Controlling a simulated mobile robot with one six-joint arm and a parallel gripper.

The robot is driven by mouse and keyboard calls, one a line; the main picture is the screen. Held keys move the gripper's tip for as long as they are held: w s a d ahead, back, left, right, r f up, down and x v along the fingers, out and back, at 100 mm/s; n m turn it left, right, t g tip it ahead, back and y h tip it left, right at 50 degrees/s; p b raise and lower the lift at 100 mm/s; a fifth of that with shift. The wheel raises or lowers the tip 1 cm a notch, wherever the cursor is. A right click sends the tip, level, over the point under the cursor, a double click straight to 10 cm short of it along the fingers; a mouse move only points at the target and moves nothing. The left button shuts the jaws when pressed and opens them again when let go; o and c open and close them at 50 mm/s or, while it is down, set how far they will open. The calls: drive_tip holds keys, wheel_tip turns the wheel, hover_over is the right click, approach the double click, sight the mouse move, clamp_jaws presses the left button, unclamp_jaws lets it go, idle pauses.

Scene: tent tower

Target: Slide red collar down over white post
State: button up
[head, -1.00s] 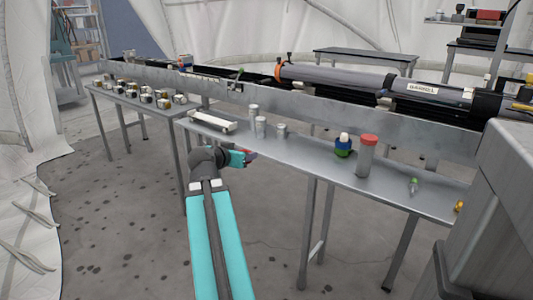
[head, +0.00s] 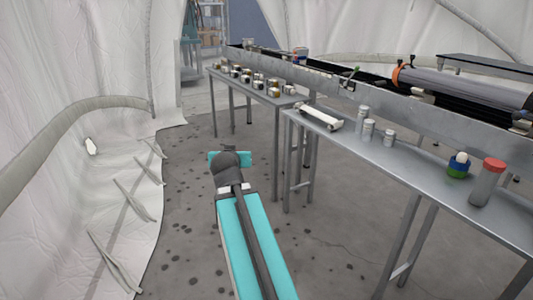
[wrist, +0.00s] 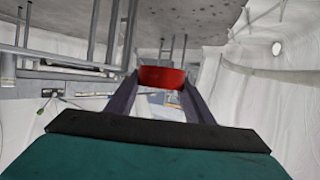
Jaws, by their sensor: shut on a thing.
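My gripper (wrist: 162,88) is shut on a red collar (wrist: 162,77), seen edge-on between its two dark fingers in the wrist view. In the head view the teal end of my arm is over the floor, left of the work table, and the collar is hidden there. A short white post (head: 461,157) shows its white top above blue and green bands. It stands on the right part of the table, well away from my gripper.
On the metal table (head: 420,172), a red-capped grey cylinder (head: 487,185) stands right of the post. A second table (head: 263,92) bears many small jars. A tent wall rises at left.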

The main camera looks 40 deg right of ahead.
drive_tip(key=w+a+n+t+y, duration=0.1)
drive_tip(key=w+a+n+y, duration=0.2)
drive_tip(key=a, duration=0.9)
drive_tip(key=w+a+n+t+y, duration=0.1)
drive_tip(key=w+a, duration=0.4)
drive_tip(key=a, duration=0.8)
drive_tip(key=w+a+n+t+y, duration=0.1)
drive_tip(key=w+a+n+y, duration=0.3)
drive_tip(key=a, duration=0.9)
drive_tip(key=shift+w+r+n+t+y, duration=0.3)
drive_tip(key=shift+w+r+y, duration=0.05)
drive_tip(key=shift+w+y, duration=0.25)
